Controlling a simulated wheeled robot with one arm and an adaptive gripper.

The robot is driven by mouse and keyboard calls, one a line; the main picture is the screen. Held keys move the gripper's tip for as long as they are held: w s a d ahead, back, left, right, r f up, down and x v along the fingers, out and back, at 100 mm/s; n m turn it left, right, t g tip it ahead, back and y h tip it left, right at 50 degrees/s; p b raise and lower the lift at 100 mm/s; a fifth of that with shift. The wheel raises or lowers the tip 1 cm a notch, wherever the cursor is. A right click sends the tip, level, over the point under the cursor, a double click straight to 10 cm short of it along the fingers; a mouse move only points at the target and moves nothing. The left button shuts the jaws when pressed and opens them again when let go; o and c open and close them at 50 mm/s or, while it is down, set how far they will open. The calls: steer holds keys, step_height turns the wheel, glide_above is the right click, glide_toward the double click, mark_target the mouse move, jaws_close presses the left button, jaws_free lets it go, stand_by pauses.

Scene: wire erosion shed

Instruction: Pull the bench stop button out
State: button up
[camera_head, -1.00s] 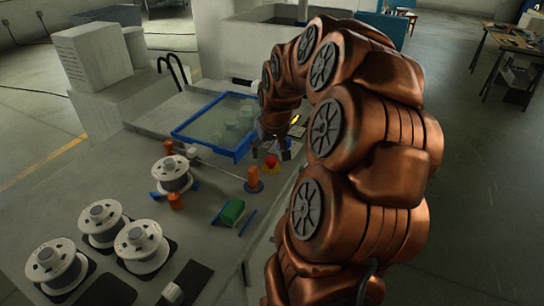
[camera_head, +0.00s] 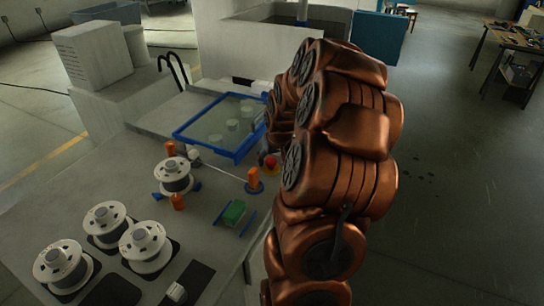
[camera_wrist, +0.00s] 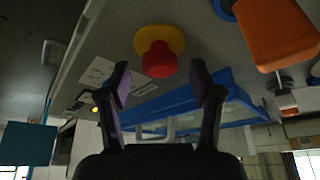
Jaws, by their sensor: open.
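The bench stop button is a red mushroom head (camera_wrist: 159,61) on a yellow round base. In the wrist view, where the bench appears overhead, it lies just beyond and between my fingertips. In the head view the red button (camera_head: 270,162) shows at the bench's right edge, partly covered by my arm. My gripper (camera_wrist: 162,80) is open, with one finger to each side of the button's line and nothing between them. I see no contact with the button. In the head view my gripper is hidden behind my arm.
An orange post (camera_head: 254,179) on a blue base stands close to the button. A blue-framed tray (camera_head: 236,157) lies behind it. A green block (camera_head: 234,212) and several white wire spools (camera_head: 145,244) occupy the bench nearer the camera.

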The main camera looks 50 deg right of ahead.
steer(key=shift+w+d+f, duration=0.1)
steer(key=shift+w+f, duration=0.05)
steer(key=shift+f, duration=0.25)
jaws_close()
stand_by(0.4)
